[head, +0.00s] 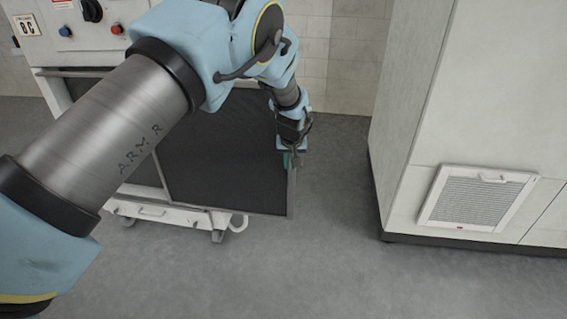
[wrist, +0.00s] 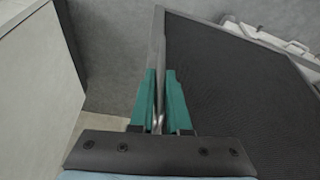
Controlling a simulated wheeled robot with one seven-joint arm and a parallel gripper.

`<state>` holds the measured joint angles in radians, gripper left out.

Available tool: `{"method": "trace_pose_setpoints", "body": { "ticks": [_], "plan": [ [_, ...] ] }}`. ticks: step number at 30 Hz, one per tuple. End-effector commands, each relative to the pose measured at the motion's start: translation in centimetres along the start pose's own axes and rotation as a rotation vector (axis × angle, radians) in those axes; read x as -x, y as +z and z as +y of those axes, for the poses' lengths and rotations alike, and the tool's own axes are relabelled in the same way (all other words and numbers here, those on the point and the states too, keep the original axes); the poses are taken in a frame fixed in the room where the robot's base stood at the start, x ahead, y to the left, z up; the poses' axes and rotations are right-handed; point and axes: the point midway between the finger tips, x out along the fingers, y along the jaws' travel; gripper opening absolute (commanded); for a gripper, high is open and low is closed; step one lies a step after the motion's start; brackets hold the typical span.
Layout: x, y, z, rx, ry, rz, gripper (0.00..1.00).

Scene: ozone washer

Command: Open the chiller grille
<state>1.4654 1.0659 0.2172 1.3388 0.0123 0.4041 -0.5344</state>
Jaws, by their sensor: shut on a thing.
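The chiller grille is a dark mesh panel (head: 225,150) in a thin grey frame, on the front of the white chiller (head: 150,212) at left. It stands swung out at an angle, its right edge out over the floor. In the wrist view the grille (wrist: 225,75) runs from my fingers toward the chiller's white base at upper right. My gripper (head: 291,160) is at the grille's free right edge. Its green fingers (wrist: 160,80) are shut on that edge, one on each side, with a thin metal piece between them. My arm hides the grille's upper part.
A white cabinet (head: 410,110) with a louvred vent (head: 478,198) stands at the right. Clear grey floor (head: 335,200) lies between it and the grille. A caster shows under the chiller. Knobs and a red button (head: 117,29) sit on the panel above.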

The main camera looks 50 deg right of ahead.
Motion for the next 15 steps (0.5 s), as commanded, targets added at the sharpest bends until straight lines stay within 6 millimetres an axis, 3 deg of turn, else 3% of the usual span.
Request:
{"method": "trace_pose_setpoints", "body": {
  "ticks": [8, 9, 15],
  "plan": [
    [-0.03, 0.03, 0.04, 0.000, 0.001, -0.001, 0.00],
    [-0.03, 0.03, 0.04, 0.000, 0.001, -0.001, 0.18],
    [-0.02, 0.01, 0.02, 0.000, 0.001, 0.000, 0.41]
  ]
}}
